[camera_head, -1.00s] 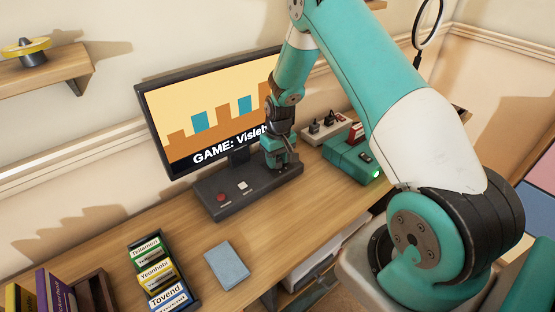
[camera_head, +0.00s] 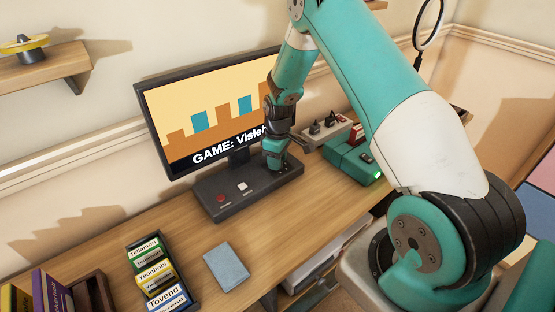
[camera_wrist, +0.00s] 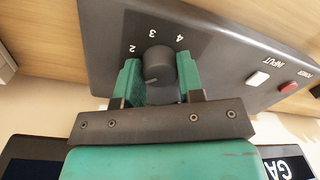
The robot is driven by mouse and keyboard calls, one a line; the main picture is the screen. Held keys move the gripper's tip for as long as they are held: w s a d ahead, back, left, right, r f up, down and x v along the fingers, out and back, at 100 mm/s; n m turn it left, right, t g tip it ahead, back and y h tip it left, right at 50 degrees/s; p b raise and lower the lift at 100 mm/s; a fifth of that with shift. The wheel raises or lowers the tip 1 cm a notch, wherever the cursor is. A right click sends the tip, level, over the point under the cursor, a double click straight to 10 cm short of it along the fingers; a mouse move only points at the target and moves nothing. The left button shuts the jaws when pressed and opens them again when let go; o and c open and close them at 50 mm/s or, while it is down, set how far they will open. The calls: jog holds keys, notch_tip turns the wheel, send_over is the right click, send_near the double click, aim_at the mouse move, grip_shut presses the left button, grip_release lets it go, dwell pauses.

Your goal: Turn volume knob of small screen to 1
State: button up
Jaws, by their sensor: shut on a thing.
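The screen (camera_head: 210,118) shows "GAME:" and a word partly hidden by my arm. Its dark base (camera_head: 215,197) carries a red button, a white button and the knob. In the wrist view the dark round knob (camera_wrist: 160,67) sits between the two green fingers of my gripper (camera_wrist: 158,84), which is shut on it. Numbers 2, 3 and 4 show around the knob; the 1 is not visible. The pale mark on the knob is too faint to read surely. In the head view my gripper (camera_head: 275,163) is over the right part of the base and hides the knob.
A blue-grey book (camera_head: 226,266) and a tray of labelled cartridges (camera_head: 157,272) lie in front on the desk. Bare wood lies between them.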

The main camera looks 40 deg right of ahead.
dwell(0.3)
jog(key=o, duration=0.9)
jog(key=shift+r, duration=0.1)
jog(key=r, duration=1.1)
jog(key=r+b, duration=0.1)
jog(key=r, duration=0.5)
jog(key=shift+w+d+r, duration=0.15)
jog(key=shift+w+d, duration=0.05)
jog(key=shift+d, duration=0.2)
jog(key=s+a+r, duration=0.5)
jog(key=a, duration=0.4)
jog(key=s+a+r+y, duration=0.1)
jog(key=s+a+r, duration=0.1)
jog(key=s+a, duration=0.3)
jog(key=s+a+r+y, duration=0.1)
jog(key=s+a, duration=0.4)
jog(key=s, duration=0.5)
jog(key=s+a+r+n+y, duration=0.1)
jog(key=s+a+r, duration=0.2)
jog(key=s+a, duration=0.2)
jog(key=shift+s+a+r+y, duration=0.1)
jog(key=shift+s+a+y, duration=0.1)
jog(key=shift+s, duration=0.75)
jog(key=shift+s+a+r+y, duration=0.1)
jog(key=shift+s+a, duration=0.05)
jog(key=shift+s, duration=0.75)
